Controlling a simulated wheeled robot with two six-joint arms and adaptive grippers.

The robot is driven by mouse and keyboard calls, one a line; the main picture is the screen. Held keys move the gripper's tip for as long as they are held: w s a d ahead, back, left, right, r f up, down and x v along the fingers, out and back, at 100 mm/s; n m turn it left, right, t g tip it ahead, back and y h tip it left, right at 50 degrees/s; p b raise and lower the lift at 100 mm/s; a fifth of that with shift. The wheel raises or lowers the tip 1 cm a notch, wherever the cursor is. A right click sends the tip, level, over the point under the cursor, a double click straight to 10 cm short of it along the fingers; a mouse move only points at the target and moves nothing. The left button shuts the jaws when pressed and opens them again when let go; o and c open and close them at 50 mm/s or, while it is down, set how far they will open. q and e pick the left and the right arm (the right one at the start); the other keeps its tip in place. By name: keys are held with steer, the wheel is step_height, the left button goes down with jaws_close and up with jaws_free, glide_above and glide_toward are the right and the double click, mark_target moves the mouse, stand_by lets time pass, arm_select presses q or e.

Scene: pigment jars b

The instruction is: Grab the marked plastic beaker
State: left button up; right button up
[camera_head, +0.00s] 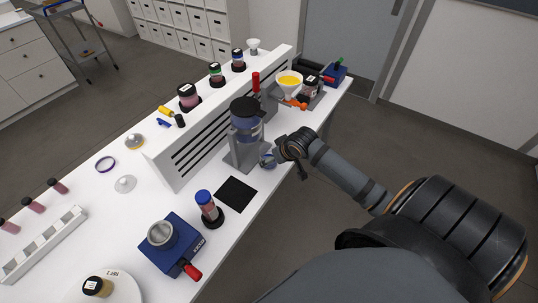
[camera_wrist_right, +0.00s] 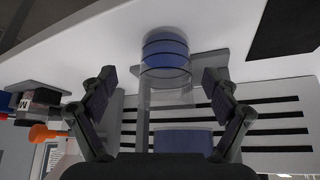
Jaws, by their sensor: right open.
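A clear plastic beaker with blue contents stands upright near the table's front edge, in front of a grey dispenser stand (camera_head: 240,158). In the head view the beaker (camera_head: 267,160) is small and partly hidden by my right gripper (camera_head: 279,157). In the right wrist view, which looks upside down, the beaker (camera_wrist_right: 167,82) shows as a clear cylinder with a blue layer. My right gripper (camera_wrist_right: 163,82) is open, with one finger on each side of the beaker and visible gaps to it. Markings on the beaker are too faint to read. My left gripper is not in view.
A black pad (camera_head: 237,193), a blue-capped jar (camera_head: 207,207) and a blue device (camera_head: 170,246) lie to the left. A white bowl (camera_head: 289,84) of yellow powder and an orange tool (camera_head: 296,104) are farther back.

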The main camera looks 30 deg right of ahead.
steer(key=x, duration=0.4)
steer(key=shift+w+a+f+p, duration=0.15)
steer(key=shift+w+a+p, duration=0.25)
steer(key=shift+w, duration=0.05)
steer(key=shift+s, duration=0.1)
steer(key=shift+c, duration=0.4)
steer(key=shift+c, duration=1.2)
steer(key=c, duration=1.1)
